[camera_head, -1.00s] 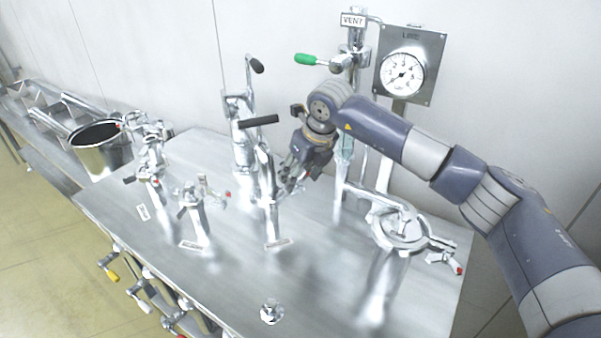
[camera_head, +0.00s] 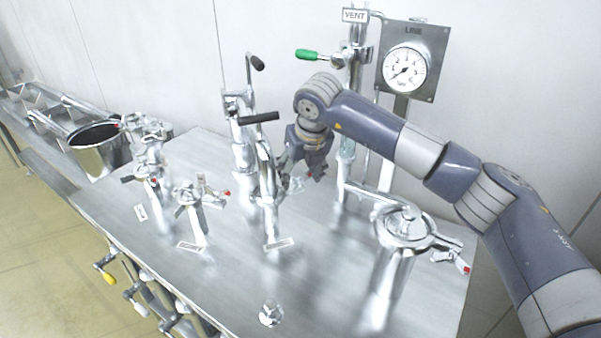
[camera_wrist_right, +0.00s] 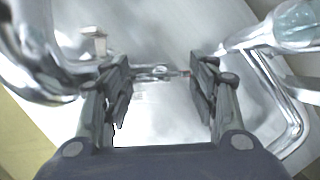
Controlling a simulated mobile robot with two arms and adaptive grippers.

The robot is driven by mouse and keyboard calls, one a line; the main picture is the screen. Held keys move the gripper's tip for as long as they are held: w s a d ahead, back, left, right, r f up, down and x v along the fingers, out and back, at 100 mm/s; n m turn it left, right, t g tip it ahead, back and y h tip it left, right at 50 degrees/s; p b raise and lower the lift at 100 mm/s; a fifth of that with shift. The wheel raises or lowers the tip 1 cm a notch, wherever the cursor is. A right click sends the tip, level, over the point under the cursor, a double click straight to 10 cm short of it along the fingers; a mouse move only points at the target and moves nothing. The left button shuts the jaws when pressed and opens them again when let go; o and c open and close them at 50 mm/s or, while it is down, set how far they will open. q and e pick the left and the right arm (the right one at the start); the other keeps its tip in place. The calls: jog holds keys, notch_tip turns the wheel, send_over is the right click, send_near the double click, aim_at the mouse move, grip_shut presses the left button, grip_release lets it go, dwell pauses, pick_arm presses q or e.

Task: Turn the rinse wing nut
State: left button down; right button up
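The tags are too small to read, so I cannot tell which fitting is the rinse one. My right gripper (camera_head: 300,182) hangs just right of the right fitting, pointing down. In the right wrist view its fingers (camera_wrist_right: 160,82) are apart with nothing gripped. A small chrome cross-piece (camera_wrist_right: 155,72) shows beyond and between the fingertips. My left gripper is out of view.
The vent pipe with a green lever (camera_head: 308,55) and a gauge (camera_head: 405,68) rise behind. A black-handled lever (camera_head: 259,118) is close left of my right gripper. A small knob (camera_head: 271,313) stands at the front.

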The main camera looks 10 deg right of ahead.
dwell(0.3)
jog(key=v, duration=1.2)
